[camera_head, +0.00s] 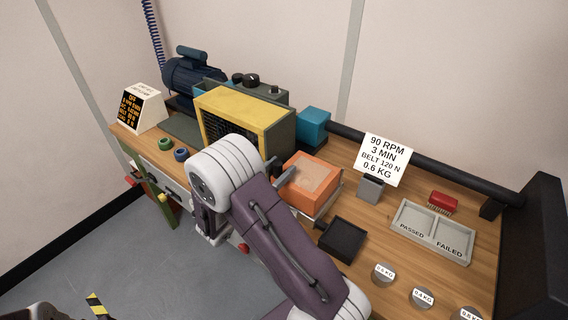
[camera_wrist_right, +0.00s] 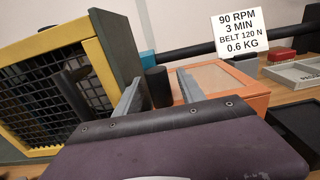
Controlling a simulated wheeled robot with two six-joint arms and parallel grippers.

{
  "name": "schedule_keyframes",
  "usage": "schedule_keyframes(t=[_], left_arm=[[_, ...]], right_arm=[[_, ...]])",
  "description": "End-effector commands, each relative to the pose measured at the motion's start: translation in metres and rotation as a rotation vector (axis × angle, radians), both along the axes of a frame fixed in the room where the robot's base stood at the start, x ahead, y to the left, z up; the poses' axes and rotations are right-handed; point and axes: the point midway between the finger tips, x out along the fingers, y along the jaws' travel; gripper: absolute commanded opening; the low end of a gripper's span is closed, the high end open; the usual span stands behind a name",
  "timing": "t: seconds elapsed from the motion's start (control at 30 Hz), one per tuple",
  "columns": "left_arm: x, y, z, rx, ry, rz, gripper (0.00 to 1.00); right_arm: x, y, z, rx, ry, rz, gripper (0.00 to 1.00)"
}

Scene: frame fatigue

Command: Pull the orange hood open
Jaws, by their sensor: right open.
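The orange hood (camera_head: 327,171) is a low box with a pale, see-through-looking top panel, sitting on a light base on the bench. It looks shut. It also shows in the wrist view (camera_wrist_right: 256,103), just right of the jaws. My right gripper (camera_head: 281,171) is open beside the hood's left side, its fingers pointing toward the back. In the wrist view its two fingers (camera_wrist_right: 159,94) stand apart, and a dark upright cylinder (camera_wrist_right: 158,88) shows between them. I cannot tell whether the cylinder belongs to the hood or is touched. My right arm hides part of the hood's near side.
A yellow-framed mesh guard (camera_head: 238,113) stands close left of the gripper. A teal block (camera_head: 313,125) and black bar (camera_head: 430,165) lie behind. A black tray (camera_head: 342,239), grey sorting tray (camera_head: 432,231) and several weights (camera_head: 383,272) are to the right.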

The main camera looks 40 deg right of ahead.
Motion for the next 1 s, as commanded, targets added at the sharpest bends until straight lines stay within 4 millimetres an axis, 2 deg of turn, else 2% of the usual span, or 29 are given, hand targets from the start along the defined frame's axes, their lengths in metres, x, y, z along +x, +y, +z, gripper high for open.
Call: schedule_keyframes(t=[0.03, 0.17, 0.43, 0.47, 0.6, 0.63, 1.0], left_arm=[[0.0, 0.0, 0.001, 0.0, 0.0, 0.0, 0.36], [0.0, 0.0, 0.001, 0.0, 0.0, 0.0, 0.36], [0.0, 0.0, 0.001, 0.0, 0.0, 0.0, 0.36], [0.0, 0.0, 0.001, 0.0, 0.0, 0.0, 0.36], [0.0, 0.0, 0.001, 0.0, 0.0, 0.0, 0.36], [0.0, 0.0, 0.001, 0.0, 0.0, 0.0, 0.36], [0.0, 0.0, 0.001, 0.0, 0.0, 0.0, 0.36]], right_arm=[[0.001, -0.008, 0.0, 0.0, 0.0, -0.004, 0.47], [0.005, -0.02, 0.0, 0.0, 0.0, -0.002, 0.47], [0.007, -0.022, 0.0, 0.001, 0.0, 0.0, 0.47], [0.007, -0.022, 0.0, 0.001, 0.0, 0.0, 0.41], [0.006, -0.022, 0.0, 0.001, 0.0, 0.0, 0.02], [0.006, -0.022, 0.0, 0.001, 0.0, 0.0, 0.0], [0.006, -0.022, 0.0, 0.0, 0.0, 0.0, 0.0]])
